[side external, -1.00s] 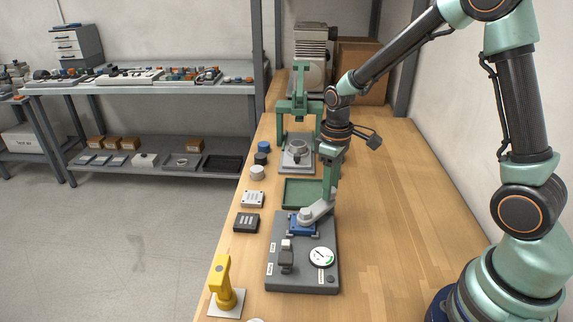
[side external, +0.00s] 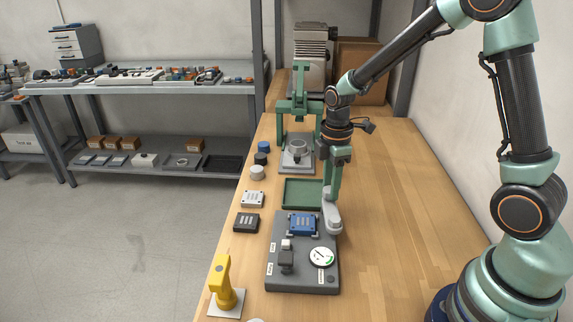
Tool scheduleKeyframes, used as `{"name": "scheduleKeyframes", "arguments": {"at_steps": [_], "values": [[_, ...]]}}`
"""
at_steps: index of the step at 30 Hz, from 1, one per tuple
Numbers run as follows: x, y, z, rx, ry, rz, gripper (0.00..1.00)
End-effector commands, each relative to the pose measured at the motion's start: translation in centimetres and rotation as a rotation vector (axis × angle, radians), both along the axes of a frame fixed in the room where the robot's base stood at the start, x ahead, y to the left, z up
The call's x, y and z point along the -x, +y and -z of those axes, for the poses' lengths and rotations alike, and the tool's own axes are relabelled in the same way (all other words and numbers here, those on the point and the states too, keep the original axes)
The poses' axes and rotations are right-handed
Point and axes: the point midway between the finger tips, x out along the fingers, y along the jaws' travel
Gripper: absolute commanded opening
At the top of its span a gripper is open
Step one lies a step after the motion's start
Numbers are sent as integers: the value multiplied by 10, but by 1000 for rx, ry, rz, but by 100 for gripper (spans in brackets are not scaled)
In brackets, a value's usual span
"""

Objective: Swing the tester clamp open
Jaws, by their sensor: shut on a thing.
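The tester (side external: 302,279) is a dark grey plate with a round white gauge (side external: 321,257) and a small switch on its front part. A blue block (side external: 303,223) sits at its back part, its top uncovered. The tester clamp (side external: 332,214) is a light grey arm at the plate's right edge, turned off to the right of the blue block. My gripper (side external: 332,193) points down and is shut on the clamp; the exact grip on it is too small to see.
A green tray (side external: 302,193) lies just behind the tester. A green press (side external: 299,107) stands farther back. A white block (side external: 252,199), a black block (side external: 246,223) and a yellow tool (side external: 225,285) are at the left edge. The right of the bench is clear.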

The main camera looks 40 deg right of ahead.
Motion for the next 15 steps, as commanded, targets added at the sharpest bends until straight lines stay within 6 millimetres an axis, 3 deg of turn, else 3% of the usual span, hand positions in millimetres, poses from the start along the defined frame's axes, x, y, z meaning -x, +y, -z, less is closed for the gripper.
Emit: {"name": "scheduleKeyframes", "arguments": {"at_steps": [15], "values": [[-1,0,-2,0,0,-461,0]]}}
